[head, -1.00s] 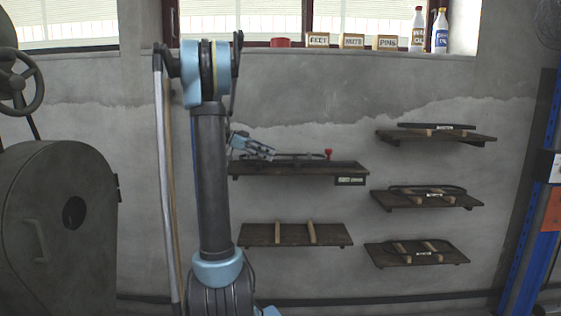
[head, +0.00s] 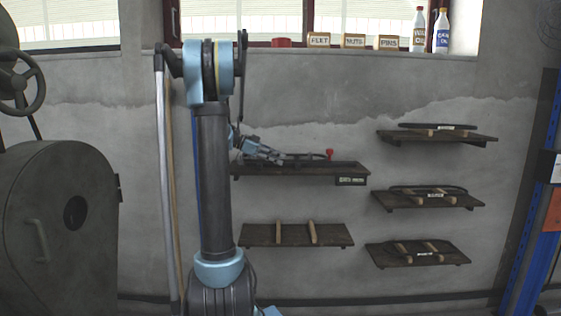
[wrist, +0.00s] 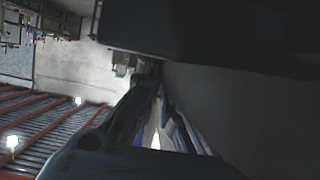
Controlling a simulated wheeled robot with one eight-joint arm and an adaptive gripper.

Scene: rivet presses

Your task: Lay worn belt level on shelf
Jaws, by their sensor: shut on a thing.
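My gripper (head: 278,157) is over the left end of the upper-left shelf (head: 290,171), low and close to the shelf top. It is shut on a thin dark belt (head: 308,159) that stretches rightward along the shelf top. At this size I cannot tell whether the belt touches the shelf all along. In the wrist view the gripper fingers (wrist: 158,105) converge under a large dark surface, and the belt cannot be made out clearly. My arm's upright links hide the area left of the shelf.
The lower-left shelf (head: 275,236) has two bare wooden battens. Right shelves (head: 470,138), (head: 400,205), (head: 430,260) carry dark belts on battens. A green-grey machine (head: 60,220) stands at left, a blue post (head: 530,200) at right.

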